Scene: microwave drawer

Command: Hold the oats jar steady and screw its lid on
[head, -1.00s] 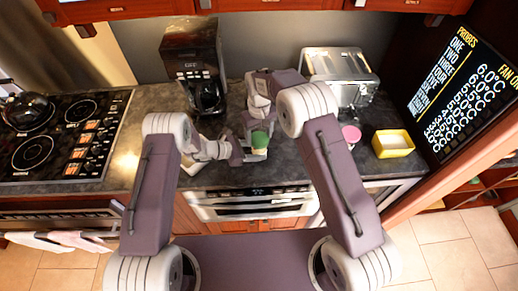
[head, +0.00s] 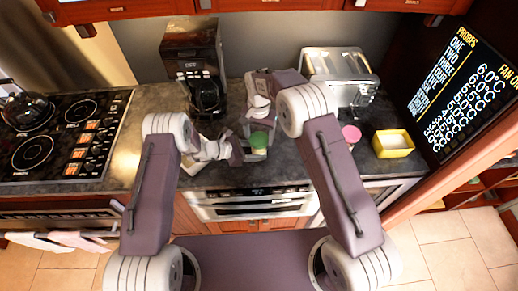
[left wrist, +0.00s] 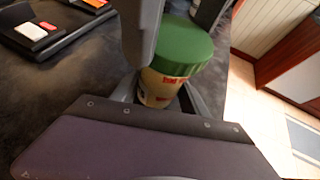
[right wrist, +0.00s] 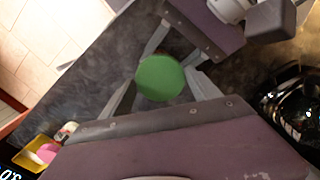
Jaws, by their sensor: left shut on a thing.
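The oats jar (left wrist: 158,88) stands upright on the dark counter, pale with a red label. Its green lid (left wrist: 183,47) rests on its top; I cannot tell how far it is threaded. The lid also shows in the head view (head: 259,140) and from above in the right wrist view (right wrist: 160,78). My left gripper (head: 245,152) is shut on the jar's body from the left side. My right gripper (right wrist: 160,80) is over the jar, its fingers spread on either side of the lid. Any contact with the lid's rim is hard to make out.
A coffee maker (head: 193,65) and a toaster (head: 340,68) stand behind the jar. A yellow container (head: 393,143) and a pink round thing (head: 351,134) lie to the right. A cooktop (head: 60,135) is at the left. The counter's front edge is close to the jar.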

